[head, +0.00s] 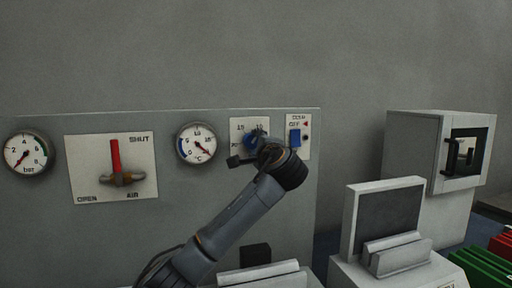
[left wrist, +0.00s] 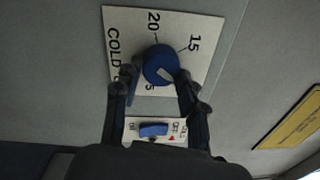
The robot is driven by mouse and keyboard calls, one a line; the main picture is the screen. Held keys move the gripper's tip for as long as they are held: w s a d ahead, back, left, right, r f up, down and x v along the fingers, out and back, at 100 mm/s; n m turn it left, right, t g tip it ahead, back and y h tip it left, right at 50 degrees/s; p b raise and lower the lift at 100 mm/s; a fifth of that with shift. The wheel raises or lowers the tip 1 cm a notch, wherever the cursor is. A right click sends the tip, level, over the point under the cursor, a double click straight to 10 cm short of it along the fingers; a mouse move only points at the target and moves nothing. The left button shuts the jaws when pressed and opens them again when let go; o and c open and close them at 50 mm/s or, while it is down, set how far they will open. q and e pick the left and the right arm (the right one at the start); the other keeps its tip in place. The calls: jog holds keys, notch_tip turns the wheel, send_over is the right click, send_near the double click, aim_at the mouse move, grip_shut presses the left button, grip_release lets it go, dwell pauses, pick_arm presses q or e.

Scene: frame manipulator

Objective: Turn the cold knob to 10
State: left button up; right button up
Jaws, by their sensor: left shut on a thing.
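The cold knob (left wrist: 158,60) is blue and round, on a white dial plate (left wrist: 122,27) marked COLD, with 20, 15 and 5 readable in the left wrist view. A pale mark shows on the knob's lower right part there; its exact reading is unclear. My left gripper (left wrist: 157,78) has one finger on each side of the knob and is shut on it. In the head view the gripper (head: 252,150) partly covers the knob (head: 249,142) and plate (head: 238,124). My right gripper is not in view.
A blue switch (head: 295,137) is right of the dial. A °C gauge (head: 196,144), a red-handled air valve (head: 115,157) and a bar gauge (head: 25,154) are to the left. A grey box with a handled door (head: 440,150) stands at right.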

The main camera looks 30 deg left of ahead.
pick_arm(q)
jog(key=shift+f, duration=0.1)
jog(key=o, duration=1.2)
jog(key=shift+c, duration=0.2)
jog(key=shift+s+d, duration=0.15)
jog(key=shift+d, duration=0.1)
jog(key=v, duration=1.1)
jog(key=shift+s, duration=0.2)
jog(key=shift+d+f, duration=0.1)
